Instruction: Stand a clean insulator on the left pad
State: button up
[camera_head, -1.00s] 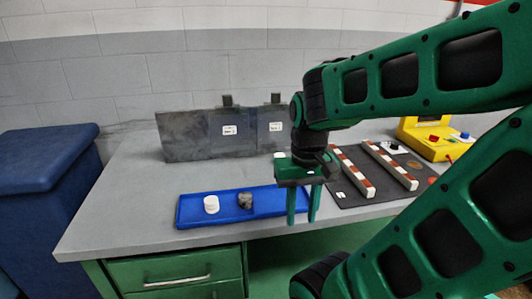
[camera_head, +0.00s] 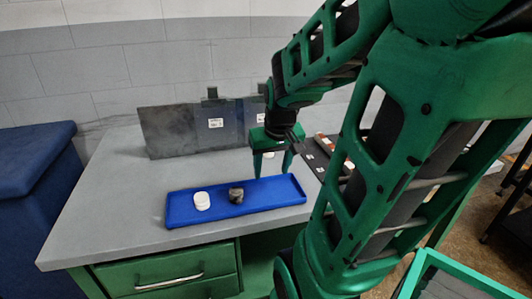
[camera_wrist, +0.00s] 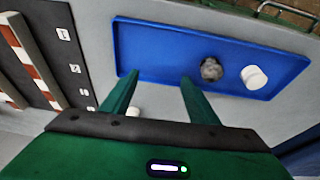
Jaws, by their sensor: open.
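A white, short cylindrical insulator (camera_head: 202,201) stands in the left part of the blue tray (camera_head: 285,194). A dark, stained, mottled one (camera_head: 236,193) stands to its right. In the wrist view, the white one (camera_wrist: 254,77) and the dark one (camera_wrist: 211,69) are right of my fingers. My gripper (camera_head: 272,173) is open and empty, pointing down near the tray's right end. A small white object (camera_wrist: 133,112) shows low between my fingers in the wrist view, mostly hidden. A dark mat (camera_wrist: 78,55) bears white labels and red-and-white bars; I cannot tell which part is the left pad.
Grey upright panels (camera_head: 175,130) with labels stand at the back of the table (camera_head: 110,200). A blue cabinet (camera_head: 30,185) stands at the left. The table left of the tray is clear. My arm hides much of the right side.

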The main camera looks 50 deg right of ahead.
jog(key=w+d+f+t, duration=0.1)
jog(key=w+d, duration=0.3)
jog(key=d, duration=0.1)
jog(key=w+d+f+t+h, duration=0.1)
jog(key=w+d, duration=0.3)
jog(key=w, duration=0.1)
jog(key=w+d+f+t+h, duration=0.1)
jog(key=w+d+t, duration=0.1)
jog(key=w+d, duration=0.3)
jog(key=shift+d+f, duration=0.3)
jog(key=shift+d, duration=0.05)
jog(key=shift+w+d+f, duration=0.35)
jog(key=shift+d+f, duration=0.1)
jog(key=shift+f, duration=0.3)
jog(key=shift+w+d+f, duration=0.35)
jog(key=shift+d+f, duration=0.1)
jog(key=shift+f, duration=0.3)
jog(key=shift+x, duration=0.85)
jog(key=shift+r, duration=0.1)
jog(key=shift+c, duration=0.2)
jog(key=c, duration=1.2)
jog(key=shift+c, duration=0.2)
